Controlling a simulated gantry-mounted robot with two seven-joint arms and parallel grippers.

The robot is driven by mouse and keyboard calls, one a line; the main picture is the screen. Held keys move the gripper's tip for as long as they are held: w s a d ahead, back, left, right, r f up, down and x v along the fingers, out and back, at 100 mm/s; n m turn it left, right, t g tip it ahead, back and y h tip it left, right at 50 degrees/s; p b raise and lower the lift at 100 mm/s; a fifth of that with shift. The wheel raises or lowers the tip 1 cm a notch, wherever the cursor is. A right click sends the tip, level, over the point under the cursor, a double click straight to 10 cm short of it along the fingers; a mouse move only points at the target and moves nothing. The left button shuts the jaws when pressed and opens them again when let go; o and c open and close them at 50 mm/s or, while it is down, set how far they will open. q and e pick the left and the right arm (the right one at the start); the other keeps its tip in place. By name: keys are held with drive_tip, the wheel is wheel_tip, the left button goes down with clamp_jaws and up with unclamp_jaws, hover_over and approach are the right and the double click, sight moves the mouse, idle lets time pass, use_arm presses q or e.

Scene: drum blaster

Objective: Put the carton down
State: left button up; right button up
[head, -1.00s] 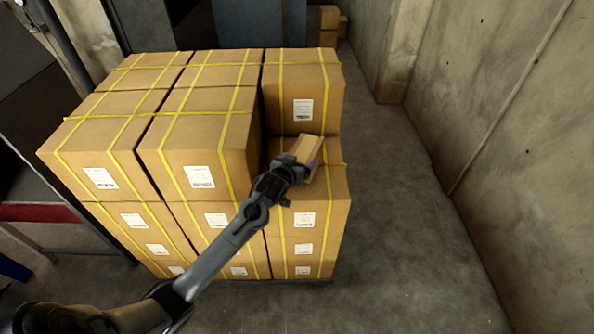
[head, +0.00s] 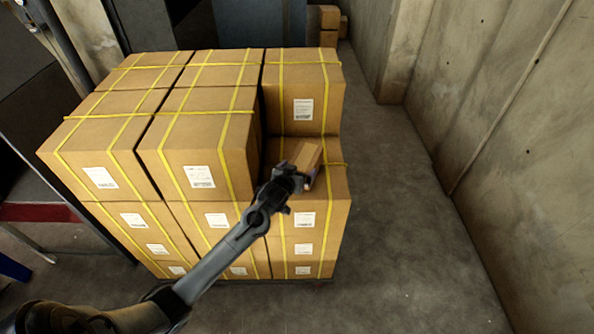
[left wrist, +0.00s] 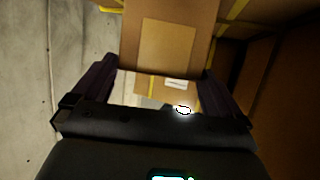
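The carton (head: 306,155) is a small brown box above the lower front-right box (head: 325,197) of the strapped stack, in front of the taller back-right box. It is tilted in the head view, and I cannot tell whether it touches the box top. My left gripper (head: 299,178) is at the carton's near end. In the left wrist view the carton (left wrist: 168,45) shows a lighter tan panel, and its near end is between the two fingers of my left gripper (left wrist: 160,68), which appear closed against its sides. My right gripper is not in view.
The stack (head: 197,135) of large brown boxes with yellow straps rises higher to the left and behind the carton. A concrete wall (head: 510,120) stands on the right. Bare floor (head: 400,240) lies between stack and wall.

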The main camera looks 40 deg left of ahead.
use_arm(q)
drive_tip(key=shift+r, duration=0.1)
drive_tip(key=shift+s+d+r, duration=0.25)
drive_tip(key=shift+s, duration=0.2)
drive_tip(key=v, duration=1)
drive_tip(key=s+d+f+m+g+h, duration=0.2)
drive_tip(key=s+d+f+m+g, duration=0.1)
drive_tip(key=s+d, duration=0.7)
drive_tip(key=s+d+f+m+g+h, duration=0.3)
drive_tip(key=s+d+f+g, duration=0.3)
drive_tip(key=s+d, duration=0.4)
drive_tip(key=s, duration=0.5)
drive_tip(key=shift+s+f+m+h+p, duration=0.25)
drive_tip(key=shift+f+m+h+p, duration=0.05)
drive_tip(key=shift+f+p, duration=0.05)
